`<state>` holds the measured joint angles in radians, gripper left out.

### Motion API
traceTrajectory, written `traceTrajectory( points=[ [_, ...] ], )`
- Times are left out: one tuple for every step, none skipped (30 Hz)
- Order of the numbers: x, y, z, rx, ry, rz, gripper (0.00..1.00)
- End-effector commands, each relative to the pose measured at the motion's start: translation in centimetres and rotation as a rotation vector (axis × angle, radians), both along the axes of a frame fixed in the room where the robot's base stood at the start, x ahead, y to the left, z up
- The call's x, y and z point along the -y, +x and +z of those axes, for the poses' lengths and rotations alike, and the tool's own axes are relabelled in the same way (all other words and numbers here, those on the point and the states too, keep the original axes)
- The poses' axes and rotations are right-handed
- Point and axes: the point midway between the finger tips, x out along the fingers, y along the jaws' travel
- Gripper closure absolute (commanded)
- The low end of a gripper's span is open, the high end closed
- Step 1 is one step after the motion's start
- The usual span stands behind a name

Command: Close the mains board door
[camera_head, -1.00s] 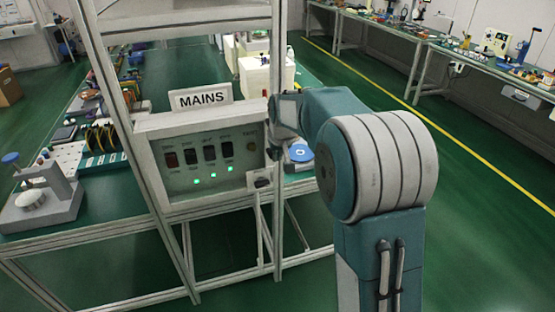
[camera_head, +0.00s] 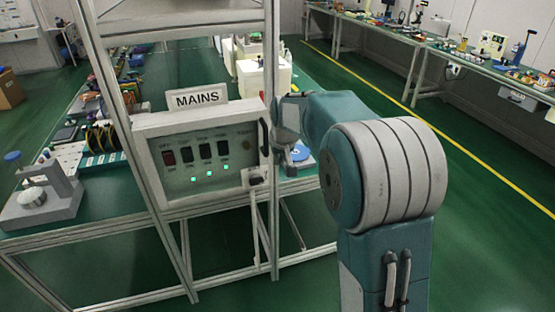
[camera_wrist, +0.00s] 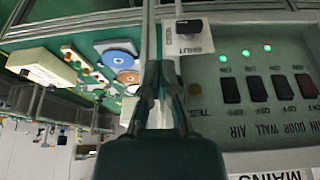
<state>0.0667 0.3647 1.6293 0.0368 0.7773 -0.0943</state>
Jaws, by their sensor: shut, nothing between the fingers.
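The mains board (camera_head: 140,165) is a grey box on the metal frame, with a MAINS sign (camera_head: 198,96) on top. Its door (camera_head: 198,126) appears as a grey frame with a see-through middle lying across the front, a dark upright handle (camera_head: 264,137) at its right edge. I cannot tell whether a small gap remains. A latch block with a black knob (camera_head: 256,180) sits below the handle; the wrist view shows it marked SHUT (camera_wrist: 190,35). My gripper (camera_wrist: 160,78) is shut and empty, beside the board's handle-side edge; in the head view it is mostly hidden.
Dark and red switches (camera_wrist: 257,90) and lit green lamps (camera_head: 210,175) show on the panel. A metal post (camera_head: 273,230) stands close beside my gripper. A bench fixture (camera_head: 45,200) is at the left. Green floor is open at the right.

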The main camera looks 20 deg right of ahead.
Motion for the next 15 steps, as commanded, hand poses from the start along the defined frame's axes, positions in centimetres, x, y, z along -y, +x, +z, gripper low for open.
traceTrajectory(
  points=[
    [0.1, -0.2, 0.7, 0.005, -0.001, 0.000, 1.00],
    [0.1, -0.3, 1.0, 0.004, 0.000, 0.000, 1.00],
    [0.1, -0.5, 1.4, 0.002, 0.000, 0.000, 1.00],
    [0.2, -0.6, 1.8, 0.003, 0.000, 0.000, 1.00],
    [0.2, -0.7, 2.1, 0.004, 0.000, 0.001, 1.00],
    [0.2, -1.0, 2.7, 0.003, 0.000, 0.001, 1.00],
    [0.3, -1.1, 3.0, 0.003, 0.000, 0.001, 1.00],
    [0.3, -1.3, 3.5, 0.004, 0.000, 0.001, 1.00],
    [0.4, -1.5, 4.1, 0.004, 0.000, 0.001, 1.00],
    [0.4, -1.7, 4.5, 0.004, 0.000, 0.001, 1.00],
    [0.5, -1.9, 5.0, 0.005, 0.000, 0.001, 1.00],
    [0.5, -2.1, 5.7, 0.004, 0.000, 0.001, 1.00],
    [0.6, -2.3, 6.2, 0.005, 0.000, 0.001, 1.00],
    [0.6, -2.5, 6.6, 0.004, 0.000, 0.000, 1.00],
    [0.7, -2.7, 7.1, 0.002, 0.000, 0.000, 1.00]
  ],
)
